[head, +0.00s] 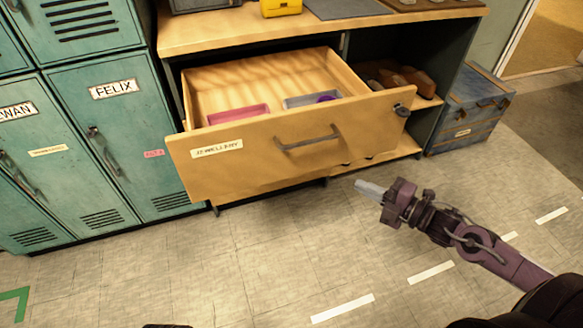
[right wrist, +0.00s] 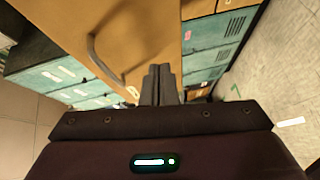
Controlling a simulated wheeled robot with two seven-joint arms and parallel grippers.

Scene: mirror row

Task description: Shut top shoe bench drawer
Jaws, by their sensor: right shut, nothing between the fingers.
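The top shoe bench drawer (head: 270,142) stands pulled far out of the bench, with a wooden front, a label at its left and a dark curved handle (head: 308,138). A pink tray (head: 238,114) and a grey tray (head: 311,100) with a purple item lie inside. My right gripper (head: 362,187) is shut and empty, in front of and below the right part of the drawer front, apart from it in the head view. In the right wrist view the drawer front (right wrist: 150,25) and its handle (right wrist: 95,55) show beyond the closed fingers (right wrist: 158,85). My left gripper is not in view.
Teal lockers (head: 110,130) stand left of the bench. The bench top (head: 240,30) carries a yellow object (head: 281,8). An open shelf with brown shoes (head: 400,78) is at the right, beside a blue chest (head: 470,110). The floor (head: 270,260) in front is clear.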

